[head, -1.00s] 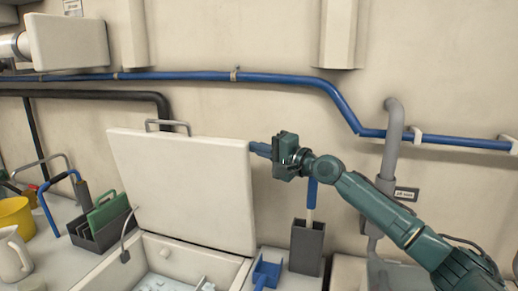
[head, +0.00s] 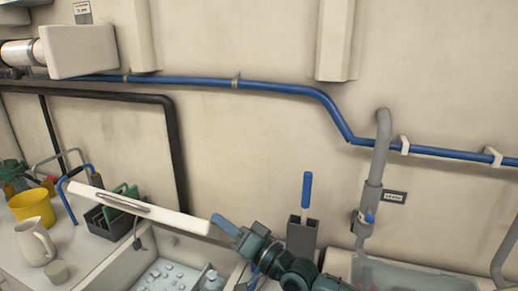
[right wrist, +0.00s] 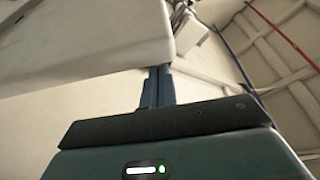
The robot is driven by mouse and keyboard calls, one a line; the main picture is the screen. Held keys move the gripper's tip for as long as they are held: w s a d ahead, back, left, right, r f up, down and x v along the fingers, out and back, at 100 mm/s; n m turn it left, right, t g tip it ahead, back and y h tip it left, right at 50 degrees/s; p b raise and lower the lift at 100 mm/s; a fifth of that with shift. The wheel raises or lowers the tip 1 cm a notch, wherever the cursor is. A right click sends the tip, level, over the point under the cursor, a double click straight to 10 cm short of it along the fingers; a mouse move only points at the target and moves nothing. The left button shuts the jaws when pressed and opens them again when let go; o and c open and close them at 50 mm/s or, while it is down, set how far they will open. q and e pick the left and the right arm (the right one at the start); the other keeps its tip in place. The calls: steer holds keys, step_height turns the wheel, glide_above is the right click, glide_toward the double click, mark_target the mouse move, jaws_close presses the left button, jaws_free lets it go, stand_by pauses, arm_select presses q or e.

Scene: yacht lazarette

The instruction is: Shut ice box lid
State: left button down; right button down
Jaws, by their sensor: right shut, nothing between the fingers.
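The white ice box lid (head: 135,208) is hinged up and part open, seen nearly edge-on in the head view, with a grey handle (head: 108,203) along it. Below it the ice box (head: 105,258) shows its open inside with ice cubes (head: 168,276). My right gripper (head: 222,224) is shut and empty, its blue fingertips at the lid's right end. In the right wrist view the shut fingers (right wrist: 157,86) are beside the lid (right wrist: 85,40); I cannot tell if they touch it. My left gripper is not in view.
On the counter at left stand a yellow bucket (head: 32,206), a white jug (head: 34,241), a small cup (head: 57,272) and a dark rack (head: 105,222) with green boards. A grey holder (head: 302,238) with a blue-handled tool stands behind my right arm. Pipes run along the wall.

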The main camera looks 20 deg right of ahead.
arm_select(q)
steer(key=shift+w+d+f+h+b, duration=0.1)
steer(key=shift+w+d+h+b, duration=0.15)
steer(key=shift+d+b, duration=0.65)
arm_select(e)
steer(key=s+a+f+n, duration=0.1)
steer(key=s+a+f, duration=0.5)
steer(key=f, duration=0.3)
steer(key=shift+f+y+b, duration=0.15)
steer(key=shift+y+b, duration=0.15)
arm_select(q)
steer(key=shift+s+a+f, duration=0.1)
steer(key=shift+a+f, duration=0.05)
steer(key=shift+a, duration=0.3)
arm_select(e)
steer(key=shift+a, duration=0.1)
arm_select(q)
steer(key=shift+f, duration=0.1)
